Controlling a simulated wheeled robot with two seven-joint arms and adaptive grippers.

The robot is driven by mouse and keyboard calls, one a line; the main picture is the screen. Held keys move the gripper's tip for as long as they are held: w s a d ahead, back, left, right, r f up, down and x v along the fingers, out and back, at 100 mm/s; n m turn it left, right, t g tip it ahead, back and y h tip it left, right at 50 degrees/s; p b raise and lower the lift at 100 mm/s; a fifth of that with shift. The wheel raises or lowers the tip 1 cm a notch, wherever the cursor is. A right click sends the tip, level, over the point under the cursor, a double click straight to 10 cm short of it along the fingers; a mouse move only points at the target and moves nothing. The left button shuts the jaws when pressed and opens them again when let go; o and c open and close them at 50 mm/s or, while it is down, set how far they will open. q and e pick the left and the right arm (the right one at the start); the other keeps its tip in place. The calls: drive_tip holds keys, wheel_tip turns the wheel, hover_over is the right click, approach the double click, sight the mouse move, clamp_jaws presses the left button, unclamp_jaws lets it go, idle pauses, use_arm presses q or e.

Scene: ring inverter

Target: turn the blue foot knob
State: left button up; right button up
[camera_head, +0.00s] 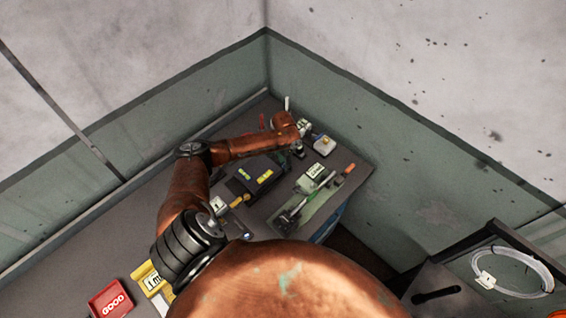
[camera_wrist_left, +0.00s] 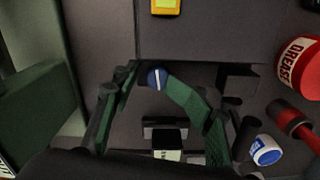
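A small round blue knob (camera_wrist_left: 157,78) with a white line across it shows in the left wrist view, on a dark grey surface. My left gripper (camera_wrist_left: 150,74) has its two dark fingers with green inner pads spread around it. The knob lies between the fingertips, close to the right one, with a small gap to the left one. Whether a finger touches it I cannot tell. In the head view my left gripper (camera_head: 301,139) is small, over the far end of the bench, and the knob cannot be made out there. My right gripper is out of view.
The left wrist view shows a red grease can (camera_wrist_left: 299,66), a blue-and-white capped item (camera_wrist_left: 265,150) and a yellow object (camera_wrist_left: 165,6). The head view shows a green device (camera_head: 313,177), a black case (camera_head: 262,176) and a red box (camera_head: 110,300) on the bench. Walls meet behind the bench.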

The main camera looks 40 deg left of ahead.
sight(283, 164)
use_arm(q)
wheel_tip(283, 164, up, 12)
idle(0.5)
